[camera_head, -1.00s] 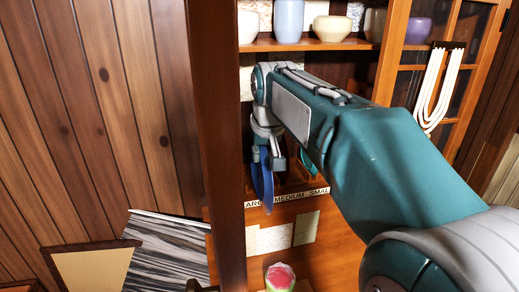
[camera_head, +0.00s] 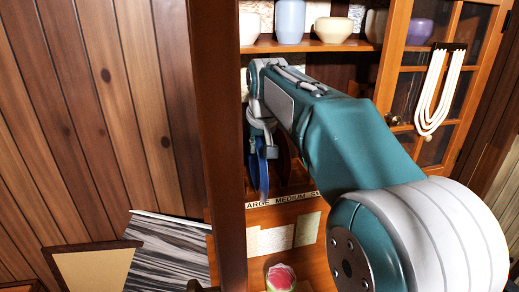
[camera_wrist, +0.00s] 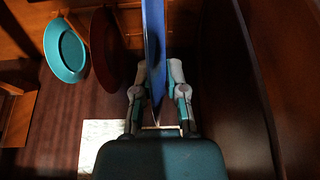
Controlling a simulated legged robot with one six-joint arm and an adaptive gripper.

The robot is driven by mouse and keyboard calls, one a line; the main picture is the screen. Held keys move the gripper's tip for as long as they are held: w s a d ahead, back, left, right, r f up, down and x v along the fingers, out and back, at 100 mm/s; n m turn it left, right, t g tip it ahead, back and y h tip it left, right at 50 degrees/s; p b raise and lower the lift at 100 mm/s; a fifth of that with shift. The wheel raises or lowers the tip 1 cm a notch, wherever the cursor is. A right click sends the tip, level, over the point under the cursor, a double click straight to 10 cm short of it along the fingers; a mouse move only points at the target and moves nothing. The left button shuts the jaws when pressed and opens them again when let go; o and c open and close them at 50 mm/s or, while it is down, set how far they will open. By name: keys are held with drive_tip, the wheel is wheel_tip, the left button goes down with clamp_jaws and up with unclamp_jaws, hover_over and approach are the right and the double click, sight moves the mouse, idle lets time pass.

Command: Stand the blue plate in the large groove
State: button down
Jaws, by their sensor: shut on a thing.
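The blue plate (camera_head: 258,165) is held on edge, close to vertical, above the LARGE end of the label strip (camera_head: 284,200). My gripper (camera_head: 264,128) is shut on it; in the wrist view my gripper (camera_wrist: 157,75) has a finger on each side of the blue plate (camera_wrist: 154,40), seen edge-on. A dark red plate (camera_head: 283,155) stands just right of it, and shows in the wrist view (camera_wrist: 105,50) to the left. The large groove is hidden behind the plate and the strip, so I cannot tell whether the plate touches its bottom.
A teal plate (camera_wrist: 65,50) stands beyond the red plate in the wrist view. A dark wooden post (camera_head: 217,140) is left of the plate. A shelf (camera_head: 310,46) with several pots is above.

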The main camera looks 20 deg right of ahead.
drive_tip(key=shift+w, duration=5.6)
drive_tip(key=shift+s+f, duration=0.1)
drive_tip(key=shift+f, duration=2.1)
drive_tip(key=c, duration=0.6)
unclamp_jaws()
drive_tip(key=v, duration=1.1)
drive_tip(key=shift+s+r, duration=0.1)
drive_tip(key=shift+r, duration=0.3)
